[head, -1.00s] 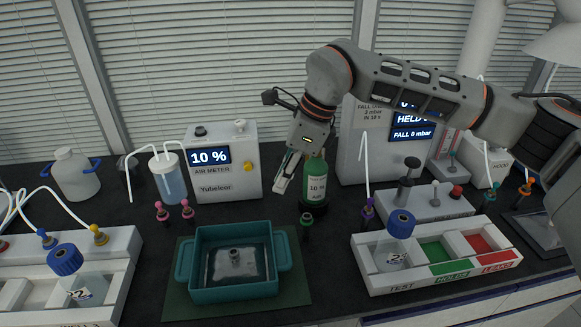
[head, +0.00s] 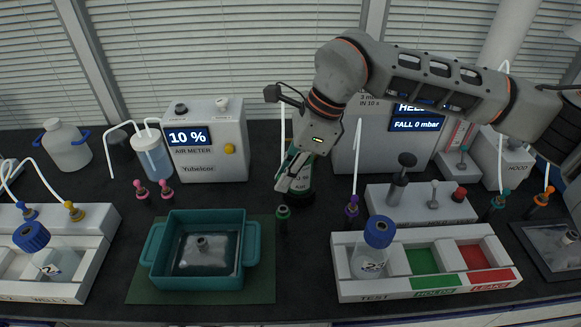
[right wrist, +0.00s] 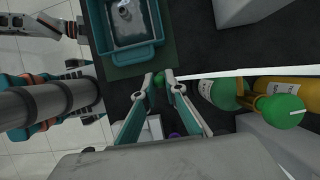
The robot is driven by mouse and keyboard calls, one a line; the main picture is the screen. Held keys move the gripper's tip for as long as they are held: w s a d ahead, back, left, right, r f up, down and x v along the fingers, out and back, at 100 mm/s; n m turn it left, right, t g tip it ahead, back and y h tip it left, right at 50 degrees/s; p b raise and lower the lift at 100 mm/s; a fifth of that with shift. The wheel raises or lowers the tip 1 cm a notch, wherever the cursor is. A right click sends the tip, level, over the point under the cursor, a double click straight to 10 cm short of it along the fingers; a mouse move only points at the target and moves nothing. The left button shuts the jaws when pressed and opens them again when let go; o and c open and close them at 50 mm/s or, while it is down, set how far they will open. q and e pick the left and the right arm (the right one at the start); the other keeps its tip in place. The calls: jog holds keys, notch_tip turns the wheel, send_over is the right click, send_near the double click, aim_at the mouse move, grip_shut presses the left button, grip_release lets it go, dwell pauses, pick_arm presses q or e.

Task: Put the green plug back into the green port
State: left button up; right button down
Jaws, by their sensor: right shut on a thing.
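My right gripper (head: 288,182) points down in front of the green-labelled bottle, above the bench right of the teal tray. It is shut on the green plug (right wrist: 158,80), a small green piece between the fingertips in the right wrist view. A white tube (right wrist: 225,73) runs right from the fingertips there; in the head view a thin white tube rises behind the gripper. The green port (head: 283,212) stands on the bench just below the fingertips, apart from them, between tray and purple plug. The plug is mostly hidden in the head view. My left gripper is not in view.
The teal tray (head: 155,270) stands left of the port. The green-labelled bottle (head: 304,172) stands close behind the gripper. A purple plug (head: 352,207) with a white tube and the white sorting box (head: 347,290) are to the right.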

jog(key=shift+f, duration=0.15)
jog(key=b, duration=0.2)
send_over(279, 209)
jog(key=d, duration=0.2)
jog(key=shift+w+a+f, duration=0.1)
jog(key=shift+f, duration=1.1)
jog(key=shift+a+f, duration=0.1)
jog(key=shift+f, duration=1.1)
jog(key=shift+f+b, duration=0.3)
jog(key=shift+b, duration=0.25)
jog(key=shift+f+b, duration=0.45)
jog(key=shift+f, duration=0.2)
jog(key=c, duration=2)
grip_release()
jog(key=shift+r, duration=0.1)
